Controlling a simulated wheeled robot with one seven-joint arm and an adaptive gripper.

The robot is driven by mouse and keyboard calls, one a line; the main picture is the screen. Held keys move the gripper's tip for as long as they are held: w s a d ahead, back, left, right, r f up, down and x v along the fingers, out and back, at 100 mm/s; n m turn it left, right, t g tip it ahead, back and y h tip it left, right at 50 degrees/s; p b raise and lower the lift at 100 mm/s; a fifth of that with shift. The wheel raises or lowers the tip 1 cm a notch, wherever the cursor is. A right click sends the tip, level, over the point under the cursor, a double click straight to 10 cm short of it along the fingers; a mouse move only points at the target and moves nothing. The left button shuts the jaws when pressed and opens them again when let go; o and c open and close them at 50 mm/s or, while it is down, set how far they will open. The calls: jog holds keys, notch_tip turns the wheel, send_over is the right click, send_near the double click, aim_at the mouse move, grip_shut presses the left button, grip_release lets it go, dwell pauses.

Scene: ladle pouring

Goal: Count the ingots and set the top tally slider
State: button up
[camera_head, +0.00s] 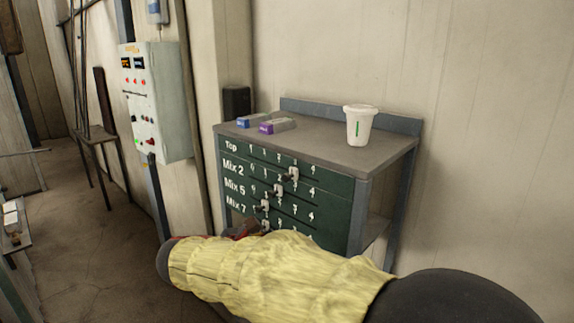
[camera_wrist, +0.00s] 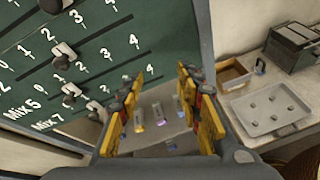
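A green tally board (camera_head: 330,203) on the front of a workbench has rows marked Top, Mix 2, Mix 5 and Mix 7. Several pale sliders sit along its rows. The uppermost slider (camera_head: 292,174) is right of the row's middle; its exact number is unclear. The wrist view shows several sliders (camera_wrist: 63,50) on the board at left. My gripper (camera_wrist: 160,84) is open and empty, right of the sliders and apart from them. In the head view my sleeved arm mostly hides it. Small ingot-like pieces (camera_wrist: 158,110) with coloured ends show beyond its fingers; their count is unclear.
A white cup (camera_head: 359,125), a blue-ended block (camera_head: 252,120) and a purple-ended block (camera_head: 277,126) stand on the workbench top. A control box (camera_head: 155,100) hangs at left. The wrist view shows a pale tray (camera_wrist: 270,108) holding several small grey pieces.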

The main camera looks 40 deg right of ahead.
aim_at(284, 179)
jog(key=w+d+r+n+t+h+p, duration=0.1)
jog(key=w+r+n+h+p, duration=0.3)
jog(key=w+r, duration=0.6)
jog(key=shift+n, duration=0.3)
jog(key=d, duration=0.5)
jog(key=d+r+p, duration=0.1)
jog(key=d, duration=0.2)
jog(key=shift+s, duration=0.4)
jog(key=shift+a, duration=0.1)
jog(key=shift+c, duration=0.6)
jog(key=c, duration=0.8)
grip_shut()
